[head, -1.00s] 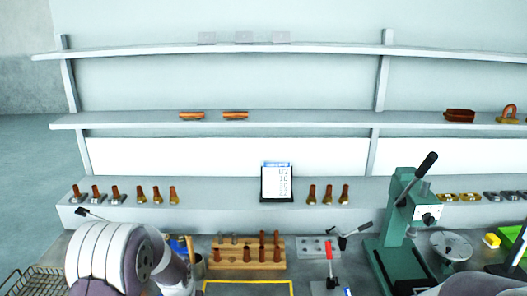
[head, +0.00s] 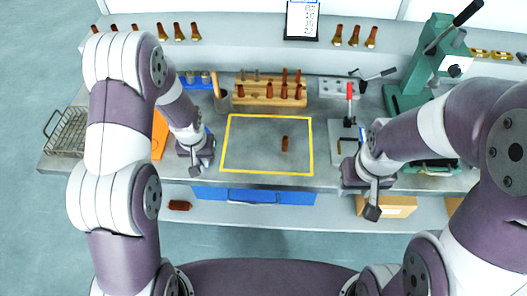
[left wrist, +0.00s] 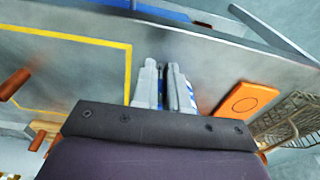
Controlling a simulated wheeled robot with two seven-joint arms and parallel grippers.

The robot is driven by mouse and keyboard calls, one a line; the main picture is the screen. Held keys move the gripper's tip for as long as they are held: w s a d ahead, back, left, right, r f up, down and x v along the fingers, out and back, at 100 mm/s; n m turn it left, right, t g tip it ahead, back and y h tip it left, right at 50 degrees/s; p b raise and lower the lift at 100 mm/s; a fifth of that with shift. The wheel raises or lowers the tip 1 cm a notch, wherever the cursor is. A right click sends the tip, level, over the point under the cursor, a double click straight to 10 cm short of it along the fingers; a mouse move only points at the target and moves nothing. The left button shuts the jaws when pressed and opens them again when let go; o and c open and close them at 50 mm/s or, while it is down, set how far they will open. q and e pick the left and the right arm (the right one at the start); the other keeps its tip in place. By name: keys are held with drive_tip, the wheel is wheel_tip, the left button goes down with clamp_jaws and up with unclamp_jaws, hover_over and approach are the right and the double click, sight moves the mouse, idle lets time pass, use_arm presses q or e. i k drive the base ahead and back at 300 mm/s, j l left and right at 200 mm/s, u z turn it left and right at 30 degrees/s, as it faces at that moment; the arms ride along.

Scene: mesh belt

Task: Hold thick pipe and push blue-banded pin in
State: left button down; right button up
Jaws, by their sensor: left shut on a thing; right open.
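A short brown pipe (head: 285,143) stands inside the yellow outline on the bench; it also shows at the left edge of the left wrist view (left wrist: 14,83). I cannot tell how thick it is against the others. Several brown pins or pipes stand in a wooden rack (head: 262,100) behind the outline; no blue band can be made out on them. My left gripper (head: 196,160) is left of the outline. In the left wrist view its fingers (left wrist: 165,88) are nearly together on something small and unclear, with blue beside them. My right gripper (head: 371,208) is open and empty near the bench's front edge.
A yellow outline (head: 268,173) marks mostly clear bench. An orange plate (head: 160,134) and a wire basket (head: 68,132) lie left. A red-handled clamp (head: 349,100) and a green press (head: 405,95) stand right. Blue drawers (head: 300,197) are under the bench front.

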sight(285, 143)
drive_tip(key=j, duration=0.9)
drive_tip(key=j+z, duration=0.55)
drive_tip(key=z, duration=0.2)
drive_tip(key=i, duration=0.4)
